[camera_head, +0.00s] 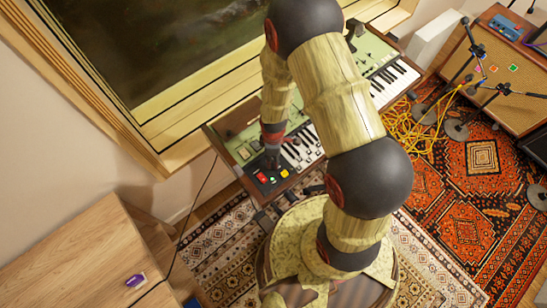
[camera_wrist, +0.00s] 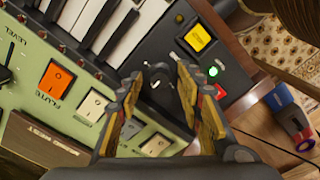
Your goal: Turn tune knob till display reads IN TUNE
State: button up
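The keyboard (camera_head: 240,150) has a green panel and a dark control section at its near left end. In the wrist view, a round black knob (camera_wrist: 157,86) sits on that dark section, between my fingertips. My gripper (camera_wrist: 159,78) is open, with one finger on each side of the knob; I cannot tell whether either touches it. A yellow square (camera_wrist: 199,38) is on the same section, with dark marks too small to read. A green light (camera_wrist: 213,71) glows beside it. I see no legible IN TUNE text. In the head view my gripper (camera_head: 272,160) is over this section and partly hides it.
An orange FLUTE switch (camera_wrist: 56,80), cream switches (camera_wrist: 94,105) and piano keys (camera_wrist: 110,25) lie close to the fingers. A red mark (camera_wrist: 219,91) is by the light. A wooden cabinet (camera_head: 75,255) stands left; a window is behind the keyboard.

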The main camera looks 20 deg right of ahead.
jog(key=shift+c, duration=1.2)
grip_shut()
jog(key=shift+m, duration=0.4)
jog(key=m, duration=0.3)
jog(key=shift+m, duration=0.4)
jog(key=m, duration=0.4)
jog(key=shift+s+m, duration=0.1)
jog(key=shift+m, duration=0.2)
jog(key=shift+o, duration=1.2)
grip_release()
